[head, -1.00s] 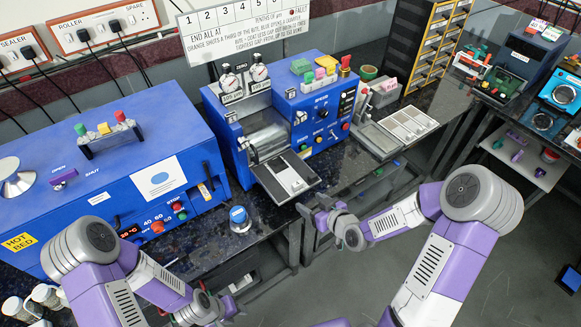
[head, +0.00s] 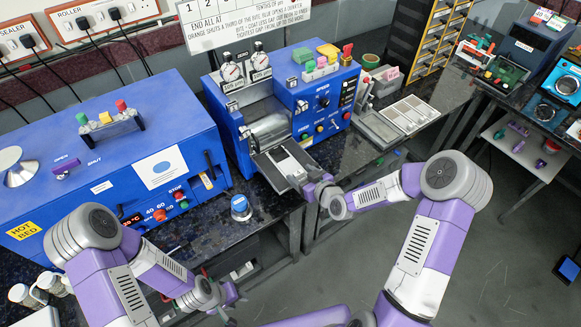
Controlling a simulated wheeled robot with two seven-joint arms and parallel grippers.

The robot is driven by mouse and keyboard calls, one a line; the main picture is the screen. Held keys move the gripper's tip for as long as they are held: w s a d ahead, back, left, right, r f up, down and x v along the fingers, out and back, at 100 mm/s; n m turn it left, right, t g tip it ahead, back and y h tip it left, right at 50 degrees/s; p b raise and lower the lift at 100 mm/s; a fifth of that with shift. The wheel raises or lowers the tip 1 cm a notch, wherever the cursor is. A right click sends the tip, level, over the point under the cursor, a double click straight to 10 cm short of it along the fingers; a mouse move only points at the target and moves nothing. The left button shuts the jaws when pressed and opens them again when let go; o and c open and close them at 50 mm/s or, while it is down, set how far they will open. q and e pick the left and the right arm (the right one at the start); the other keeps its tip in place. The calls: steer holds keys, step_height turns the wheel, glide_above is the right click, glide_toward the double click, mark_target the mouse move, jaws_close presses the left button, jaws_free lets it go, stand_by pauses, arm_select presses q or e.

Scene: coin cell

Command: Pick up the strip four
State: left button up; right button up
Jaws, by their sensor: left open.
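A pale strip-like piece (head: 289,166) lies on the dark outfeed tray (head: 268,172) of the blue roller machine (head: 278,108). I cannot read a number on it, so I cannot tell whether it is strip four. My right gripper (head: 311,180) is at the tray's front right corner, close to the pale piece. Its fingers are small and partly hidden, and I cannot tell whether they touch anything. My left gripper (head: 236,302) is open and empty, low in front of the bench, well away from the tray.
The blue hot bed machine (head: 120,165) fills the left bench. A blue-topped round pot (head: 240,207) stands in front of it. A pale compartment tray (head: 408,114) lies right of the roller. A numbered board (head: 245,22) stands behind. Open floor lies at right.

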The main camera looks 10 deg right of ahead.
steer(key=c, duration=1.1)
steer(key=shift+c, duration=0.2)
steer(key=shift+r, duration=0.1)
